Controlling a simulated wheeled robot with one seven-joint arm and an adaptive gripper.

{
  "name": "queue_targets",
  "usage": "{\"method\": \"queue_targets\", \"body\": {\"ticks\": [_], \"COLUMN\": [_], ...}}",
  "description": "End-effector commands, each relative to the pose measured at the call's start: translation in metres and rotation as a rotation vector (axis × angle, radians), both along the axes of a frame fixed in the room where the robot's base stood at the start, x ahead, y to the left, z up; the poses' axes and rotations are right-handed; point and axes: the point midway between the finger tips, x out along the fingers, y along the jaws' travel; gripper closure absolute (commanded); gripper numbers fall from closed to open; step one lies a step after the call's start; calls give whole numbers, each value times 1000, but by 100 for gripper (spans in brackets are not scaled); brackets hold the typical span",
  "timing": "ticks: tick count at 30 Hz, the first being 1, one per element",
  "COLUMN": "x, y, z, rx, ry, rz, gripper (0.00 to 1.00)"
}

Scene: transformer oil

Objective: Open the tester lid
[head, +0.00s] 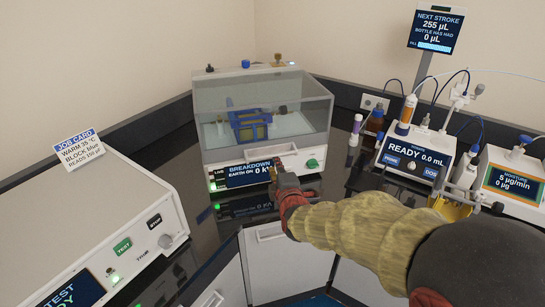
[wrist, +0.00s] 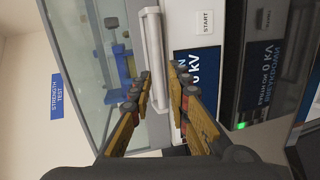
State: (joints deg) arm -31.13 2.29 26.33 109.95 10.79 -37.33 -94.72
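The breakdown tester (head: 262,172) stands on the dark bench in the corner, with a "BREAKDOWN 0 kV" display on its front. Its clear lid (head: 235,92) is down over the chamber, where a blue cell frame (head: 250,122) shows. My gripper (head: 277,170) is at the tester's front, partly hiding the panel. In the wrist view, which is turned sideways, a pale handle bar (wrist: 153,55) runs along the lid's edge. My gripper's fingers (wrist: 159,80) are apart, one on each side of the bar; I cannot tell whether they touch it.
A white "TEST" instrument (head: 80,220) with a job card (head: 83,148) is at the left. Bottles (head: 373,122), a white dosing unit (head: 413,155) and a moisture meter (head: 512,180) stand at the right. A display (head: 436,30) stands above them.

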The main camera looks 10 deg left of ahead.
Motion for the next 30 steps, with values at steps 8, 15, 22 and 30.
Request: {"method": "queue_targets", "body": {"ticks": [8,15,22,30], "x": [15,48,67,70], "y": [6,21,29,31], "z": [-2,-10,-13,-13], "rx": [-55,-53,-52,-52], "ry": [-35,-33,-33,-33], "rz": [11,10,11,11], "gripper": [82,82,82,82]}}
